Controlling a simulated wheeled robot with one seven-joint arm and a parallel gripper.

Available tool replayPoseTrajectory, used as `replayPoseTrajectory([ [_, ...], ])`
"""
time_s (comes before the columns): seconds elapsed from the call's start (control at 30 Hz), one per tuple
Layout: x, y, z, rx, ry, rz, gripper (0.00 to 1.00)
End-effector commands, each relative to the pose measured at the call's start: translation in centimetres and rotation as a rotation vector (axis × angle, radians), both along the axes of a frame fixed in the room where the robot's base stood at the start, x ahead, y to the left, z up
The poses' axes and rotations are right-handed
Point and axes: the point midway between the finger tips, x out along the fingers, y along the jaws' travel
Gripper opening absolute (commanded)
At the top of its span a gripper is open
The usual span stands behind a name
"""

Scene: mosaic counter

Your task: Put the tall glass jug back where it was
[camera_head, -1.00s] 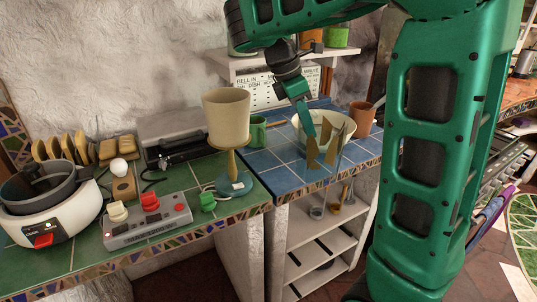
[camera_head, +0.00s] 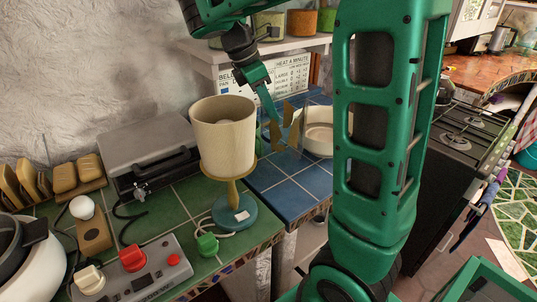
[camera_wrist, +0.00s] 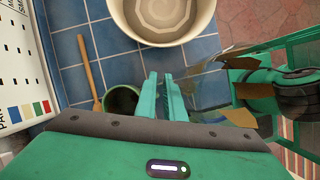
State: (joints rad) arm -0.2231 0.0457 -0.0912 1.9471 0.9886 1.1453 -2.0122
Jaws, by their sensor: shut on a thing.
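The tall glass jug (camera_head: 293,124) is clear and hard to make out, with brownish patches showing in it. In the head view it is above or in front of the blue-tiled counter (camera_head: 300,188), beside the pale bowl. My gripper (camera_head: 271,117) is shut on it, with the arm reaching down from above. In the wrist view the green fingers (camera_wrist: 168,92) close at the left of the see-through jug (camera_wrist: 207,88). Its outline and base are not clear, and I cannot tell whether it touches the counter.
A pale bowl (camera_head: 319,141) is close to the jug; it fills the top of the wrist view. A green mug (camera_wrist: 122,100) and wooden spoon (camera_wrist: 90,68) are left of the fingers. A lamp (camera_head: 223,140) stands nearer. Blue tiles before the bowl are clear.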

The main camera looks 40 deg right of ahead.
Motion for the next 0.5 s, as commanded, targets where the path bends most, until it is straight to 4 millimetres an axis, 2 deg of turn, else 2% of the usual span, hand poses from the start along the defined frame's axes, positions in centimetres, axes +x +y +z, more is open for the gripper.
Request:
replayPoseTrajectory([
  [0.2,-0.1,0.0,-3.6,0.001,0.003,0.0,0.0],
  [0.37,0.0,0.0,-4.9,-0.001,0.002,0.001,0.0],
  [0.5,0.0,0.2,-6.7,0.0,0.003,0.002,0.0],
])
